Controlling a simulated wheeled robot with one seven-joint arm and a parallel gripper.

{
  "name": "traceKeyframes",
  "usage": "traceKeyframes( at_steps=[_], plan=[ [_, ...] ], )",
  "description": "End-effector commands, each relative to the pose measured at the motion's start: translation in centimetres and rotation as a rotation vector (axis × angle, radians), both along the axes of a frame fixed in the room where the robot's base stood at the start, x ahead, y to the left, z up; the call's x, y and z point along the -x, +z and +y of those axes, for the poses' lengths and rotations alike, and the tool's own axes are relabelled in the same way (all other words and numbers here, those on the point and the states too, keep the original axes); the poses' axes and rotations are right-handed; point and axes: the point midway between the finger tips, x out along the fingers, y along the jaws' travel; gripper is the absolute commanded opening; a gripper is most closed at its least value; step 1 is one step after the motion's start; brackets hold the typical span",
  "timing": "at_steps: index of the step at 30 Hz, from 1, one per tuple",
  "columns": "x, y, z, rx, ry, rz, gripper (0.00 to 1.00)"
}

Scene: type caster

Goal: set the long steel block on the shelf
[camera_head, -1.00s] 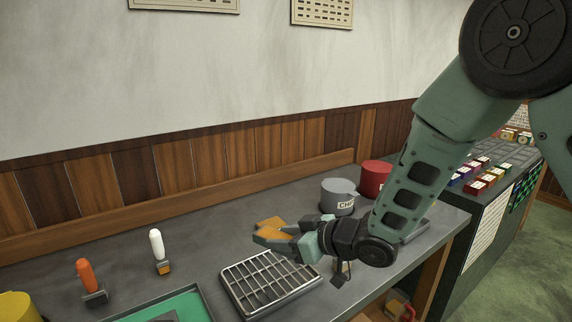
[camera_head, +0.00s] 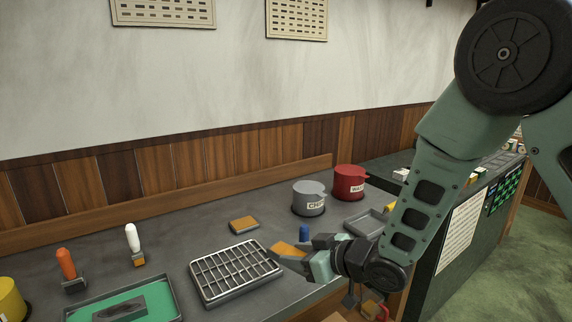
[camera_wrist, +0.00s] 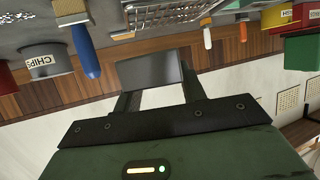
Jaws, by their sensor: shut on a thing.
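My gripper (camera_head: 290,254) is over the front part of the bench, right of the wire rack. In the wrist view its jaws (camera_wrist: 152,85) are shut on a plain dark grey block (camera_wrist: 150,68), which I take to be the long steel block. Its length is hard to judge from this end. In the head view an orange-tan face shows at the gripper's tip; I cannot tell whether it belongs to the block. An open bay under the bench, by a red object (camera_head: 374,309), may be the shelf; it is mostly hidden by my arm.
The wire rack (camera_head: 235,272) lies on the bench (camera_head: 185,235). Behind it are an orange-topped block (camera_head: 244,225), a grey chips pot (camera_head: 309,198) and a red pot (camera_head: 349,183). A blue handle (camera_head: 304,232) stands close behind my gripper. A green tray (camera_head: 150,303) lies front left.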

Motion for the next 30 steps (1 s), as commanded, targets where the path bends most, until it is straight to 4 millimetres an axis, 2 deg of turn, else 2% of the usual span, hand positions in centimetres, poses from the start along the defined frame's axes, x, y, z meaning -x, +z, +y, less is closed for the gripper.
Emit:
traceKeyframes(
  at_steps=[8,14,24,30],
  plan=[
    [-0.1,-2.3,-5.0,0.000,-0.149,-0.003,0.00],
    [0.0,-4.8,-9.6,0.000,-0.288,0.000,0.00],
    [0.0,-10.8,-21.4,0.002,-0.641,-0.002,0.00],
    [0.0,-12.9,-25.9,0.001,-0.778,-0.005,0.00]
  ],
)
